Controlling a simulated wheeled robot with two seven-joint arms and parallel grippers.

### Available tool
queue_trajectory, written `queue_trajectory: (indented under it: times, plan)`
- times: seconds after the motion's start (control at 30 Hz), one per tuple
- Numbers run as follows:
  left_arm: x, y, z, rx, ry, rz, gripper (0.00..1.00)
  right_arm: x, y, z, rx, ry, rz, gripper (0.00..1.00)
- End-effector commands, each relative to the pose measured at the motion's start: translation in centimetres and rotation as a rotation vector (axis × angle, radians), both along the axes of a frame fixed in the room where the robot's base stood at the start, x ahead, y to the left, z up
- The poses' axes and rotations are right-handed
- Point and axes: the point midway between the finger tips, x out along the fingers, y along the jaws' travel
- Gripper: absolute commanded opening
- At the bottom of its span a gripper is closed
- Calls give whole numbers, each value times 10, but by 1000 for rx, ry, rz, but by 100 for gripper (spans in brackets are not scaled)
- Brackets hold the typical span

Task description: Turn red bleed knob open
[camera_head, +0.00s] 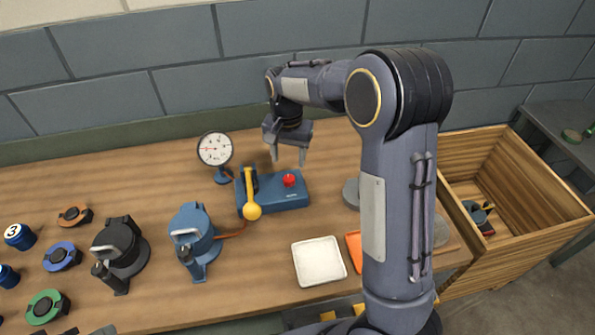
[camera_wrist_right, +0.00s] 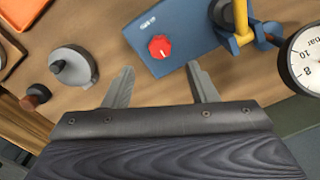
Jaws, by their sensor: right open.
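The red bleed knob (camera_head: 289,180) sits on top of a blue valve block (camera_head: 285,200) at the middle of the table. In the right wrist view the knob (camera_wrist_right: 160,47) shows upper middle on the blue block (camera_wrist_right: 170,30). My right gripper (camera_head: 289,163) is open and empty, above and behind the knob. In the right wrist view its two fingertips (camera_wrist_right: 160,72) stand apart, with the knob beyond the gap between them and nothing held. A yellow lever (camera_head: 251,195) is mounted at the block's left end. My left gripper is not seen.
A pressure gauge (camera_head: 215,150) stands left of the block. Blue (camera_head: 190,240) and black (camera_head: 118,250) casings stand to the left. A white tray (camera_head: 319,262) lies in front. A grey round part (camera_head: 351,193) is to the right, partly behind my arm. A wooden crate (camera_head: 480,165) is far right.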

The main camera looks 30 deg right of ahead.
Motion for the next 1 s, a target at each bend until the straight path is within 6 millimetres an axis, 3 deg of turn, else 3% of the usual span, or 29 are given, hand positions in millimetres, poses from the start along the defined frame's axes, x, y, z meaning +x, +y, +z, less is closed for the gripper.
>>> queue_trajectory:
  times: [0.5, 0.87, 1.0]
  plan:
    - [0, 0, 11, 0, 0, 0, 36, 0, 0, -69, -2, 3, -1, 52]
    - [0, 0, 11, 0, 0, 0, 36, 0, 0, -77, -1, 0, -1, 52]
    - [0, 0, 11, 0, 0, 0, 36, 0, 0, -77, -1, 1, -1, 37]
